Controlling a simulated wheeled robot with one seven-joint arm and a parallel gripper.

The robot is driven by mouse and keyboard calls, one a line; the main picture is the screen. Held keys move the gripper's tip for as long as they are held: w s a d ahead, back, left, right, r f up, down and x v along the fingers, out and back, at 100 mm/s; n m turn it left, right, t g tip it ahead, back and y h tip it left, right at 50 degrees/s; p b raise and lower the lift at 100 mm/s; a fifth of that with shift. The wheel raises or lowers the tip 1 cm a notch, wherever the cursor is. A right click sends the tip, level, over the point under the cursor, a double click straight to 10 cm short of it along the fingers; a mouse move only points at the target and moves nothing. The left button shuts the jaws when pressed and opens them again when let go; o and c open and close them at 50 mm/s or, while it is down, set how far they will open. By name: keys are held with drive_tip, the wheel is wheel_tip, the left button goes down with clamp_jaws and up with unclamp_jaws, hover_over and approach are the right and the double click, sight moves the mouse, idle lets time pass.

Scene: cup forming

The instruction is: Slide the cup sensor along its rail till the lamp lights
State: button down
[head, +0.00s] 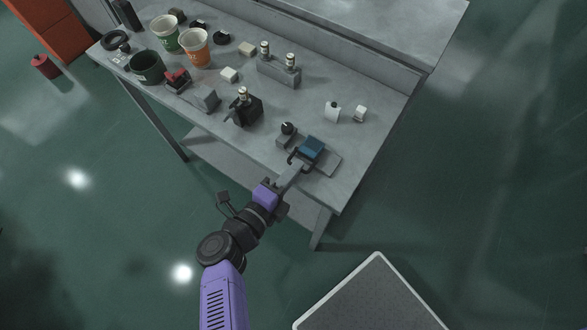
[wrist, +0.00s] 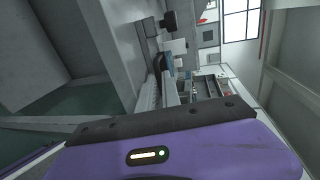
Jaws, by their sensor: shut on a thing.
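My gripper (head: 297,158) is at the front right of the grey table, shut on a blue block (head: 313,147) on a flat grey plate (head: 328,166). The fingers hide part of the block's near side. The blue block also shows as a small patch beyond the fingers in the wrist view (wrist: 168,61). The block may be the cup sensor, but its rail cannot be made out. I cannot tell which thing is the lamp, or whether it is lit.
A black knob on a grey box (head: 287,135) stands just left of the gripper. A black fixture (head: 245,110) and a grey block with two cylinders (head: 278,70) stand farther back. Several cups, one orange-printed (head: 195,48), are at the left. Bare tabletop (head: 375,140) lies right of the block.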

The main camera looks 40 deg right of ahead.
drive_tip(key=shift+w+a+f, duration=0.1)
drive_tip(key=shift+f, duration=0.05)
drive_tip(key=shift+w+b, duration=0.1)
drive_tip(key=shift+b, duration=0.3)
drive_tip(key=c, duration=1.8)
unclamp_jaws()
drive_tip(key=b+v, duration=0.2)
drive_tip(key=v, duration=0.6)
